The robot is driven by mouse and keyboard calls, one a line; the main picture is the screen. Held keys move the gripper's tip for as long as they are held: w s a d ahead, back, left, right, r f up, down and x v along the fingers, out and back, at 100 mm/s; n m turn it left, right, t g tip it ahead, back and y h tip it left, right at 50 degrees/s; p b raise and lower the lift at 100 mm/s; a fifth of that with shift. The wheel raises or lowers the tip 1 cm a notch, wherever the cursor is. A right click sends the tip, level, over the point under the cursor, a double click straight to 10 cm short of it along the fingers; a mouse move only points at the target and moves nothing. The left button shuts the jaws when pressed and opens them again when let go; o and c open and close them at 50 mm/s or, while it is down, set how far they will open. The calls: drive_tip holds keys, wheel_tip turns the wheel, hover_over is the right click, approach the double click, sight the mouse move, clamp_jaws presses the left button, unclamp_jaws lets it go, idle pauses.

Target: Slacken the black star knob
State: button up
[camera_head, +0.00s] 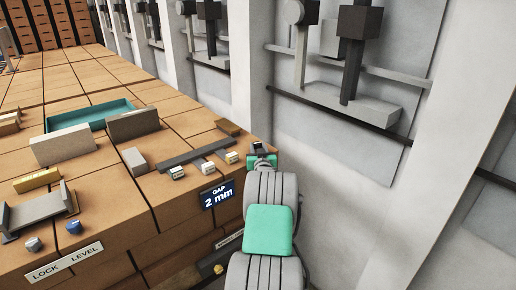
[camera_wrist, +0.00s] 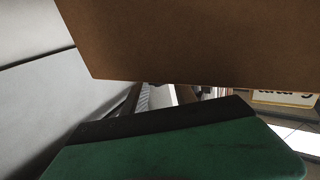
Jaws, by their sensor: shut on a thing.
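My gripper (camera_head: 260,152) is at the right edge of the brick-topped bench, close to its far right corner. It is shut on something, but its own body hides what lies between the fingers. I cannot make out a black star knob in either view. In the wrist view, a green and black part of my gripper (camera_wrist: 175,140) fills the bottom. A large brown surface (camera_wrist: 200,40) lies close in front and covers the top.
The bench (camera_head: 185,205) carries grey blocks (camera_head: 63,146), a teal tray (camera_head: 90,116), a dark bar (camera_head: 195,155) and small labelled cubes (camera_head: 232,157). A "GAP 2 mm" sign (camera_head: 217,195) hangs on its side. The pale wall (camera_head: 335,150) stands close on the right.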

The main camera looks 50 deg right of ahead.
clamp_jaws()
drive_tip(key=shift+f+b, duration=0.1)
drive_tip(key=shift+b, duration=0.2)
drive_tip(key=shift+s+d+f+y+b, duration=0.1)
drive_tip(key=shift+f+y+b, duration=0.15)
drive_tip(key=shift+b, duration=0.55)
drive_tip(key=n+t+b, duration=0.1)
drive_tip(key=b, duration=0.3)
drive_tip(key=shift+s+d+f+y, duration=0.1)
drive_tip(key=shift+d+f+y, duration=0.05)
drive_tip(key=shift+y, duration=0.2)
drive_tip(key=n+t+y+b, duration=0.1)
drive_tip(key=b, duration=0.2)
drive_tip(key=shift+b, duration=0.35)
drive_tip(key=shift+r+n+t+y+b, duration=0.55)
drive_tip(key=shift+y+b, duration=0.2)
drive_tip(key=shift+y, duration=0.15)
drive_tip(key=shift+r, duration=0.1)
